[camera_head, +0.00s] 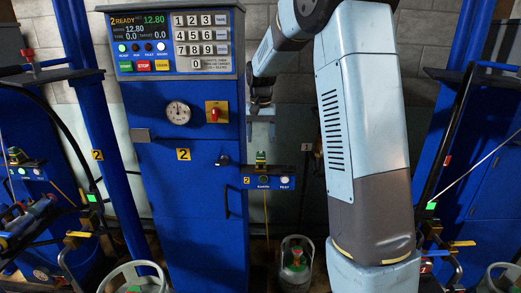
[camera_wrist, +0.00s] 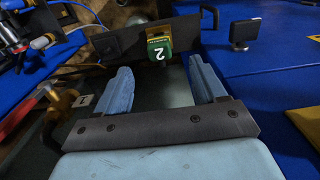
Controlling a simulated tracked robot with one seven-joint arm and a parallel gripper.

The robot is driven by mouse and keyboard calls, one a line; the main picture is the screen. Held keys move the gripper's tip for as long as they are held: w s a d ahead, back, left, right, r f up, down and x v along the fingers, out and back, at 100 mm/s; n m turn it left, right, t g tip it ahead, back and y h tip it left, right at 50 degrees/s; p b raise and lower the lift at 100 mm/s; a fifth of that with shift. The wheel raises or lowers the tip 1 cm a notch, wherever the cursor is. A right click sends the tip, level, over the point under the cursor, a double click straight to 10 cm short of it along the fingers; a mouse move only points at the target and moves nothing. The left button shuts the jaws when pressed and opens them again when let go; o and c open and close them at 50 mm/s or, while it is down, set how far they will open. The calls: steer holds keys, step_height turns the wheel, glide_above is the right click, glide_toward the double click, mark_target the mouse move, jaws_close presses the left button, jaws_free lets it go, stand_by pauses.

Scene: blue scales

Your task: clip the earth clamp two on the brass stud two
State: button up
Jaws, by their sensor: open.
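In the head view my gripper (camera_head: 262,118) hangs above the clamp, small and dark. I cannot make out brass stud two for certain in either view.
The blue cabinet (camera_head: 180,225) with keypad, dial and red switch stands behind. A dark knob (camera_wrist: 245,32) juts out close right of the clamp. A red-handled brass fitting (camera_wrist: 62,100) is left of my fingers. Gas cylinders (camera_head: 295,262) stand on the floor.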

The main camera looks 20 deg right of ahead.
steer(key=shift+r, duration=1.9)
steer(key=s+r+n+t, duration=0.1)
steer(key=s+r, duration=0.3)
steer(key=s, duration=0.5)
steer(key=s+r+n+t, duration=0.15)
steer(key=s+r, duration=0.25)
steer(key=s, duration=0.5)
steer(key=s+f+n+t, duration=0.1)
steer(key=s+f+t, duration=0.1)
steer(key=s, duration=1.7)
steer(key=shift+f+t, duration=0.25)
steer(key=shift+t, duration=0.3)
steer(key=shift+c, duration=0.4)
